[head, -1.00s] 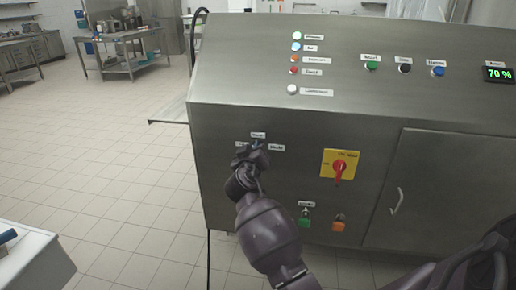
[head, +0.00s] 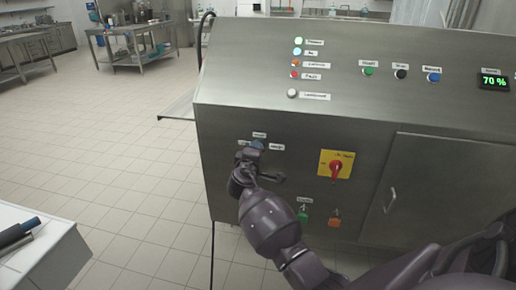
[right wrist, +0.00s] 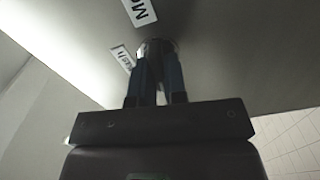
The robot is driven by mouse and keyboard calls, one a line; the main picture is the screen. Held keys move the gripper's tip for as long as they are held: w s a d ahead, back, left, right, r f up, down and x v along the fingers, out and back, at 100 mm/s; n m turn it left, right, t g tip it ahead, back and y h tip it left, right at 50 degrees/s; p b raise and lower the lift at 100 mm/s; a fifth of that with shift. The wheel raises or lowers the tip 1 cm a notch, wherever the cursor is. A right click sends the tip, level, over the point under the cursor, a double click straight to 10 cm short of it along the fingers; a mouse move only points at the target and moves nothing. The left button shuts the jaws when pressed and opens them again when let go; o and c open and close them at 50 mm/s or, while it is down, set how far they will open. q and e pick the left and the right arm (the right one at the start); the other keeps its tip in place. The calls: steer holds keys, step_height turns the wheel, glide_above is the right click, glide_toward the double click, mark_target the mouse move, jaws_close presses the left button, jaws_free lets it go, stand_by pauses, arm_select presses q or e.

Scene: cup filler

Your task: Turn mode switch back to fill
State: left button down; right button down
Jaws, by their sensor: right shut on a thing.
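The mode switch (right wrist: 157,46) is a small dark knob on the lower front of the steel machine, with small white labels around it. In the head view it is mostly hidden by my right gripper (head: 257,147). In the right wrist view, the two fingers of the right gripper (right wrist: 156,62) are closed around the knob, with a label beside it. Which label the switch points to cannot be told. My left gripper is not in view.
A yellow plate with a red rotary switch (head: 336,166) sits to the right. Green (head: 303,217) and orange (head: 334,221) controls are below. Buttons, lamps and a 70 % display (head: 494,82) are on the sloped panel. A white table (head: 60,262) stands at lower left.

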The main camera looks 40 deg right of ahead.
steer(key=shift+n, duration=0.8)
steer(key=shift+f+p, duration=0.1)
steer(key=shift+p, duration=0.2)
steer(key=c, duration=1.2)
jaws_free()
steer(key=shift+o, duration=0.2)
steer(key=v, duration=1.1)
steer(key=shift+p, duration=0.45)
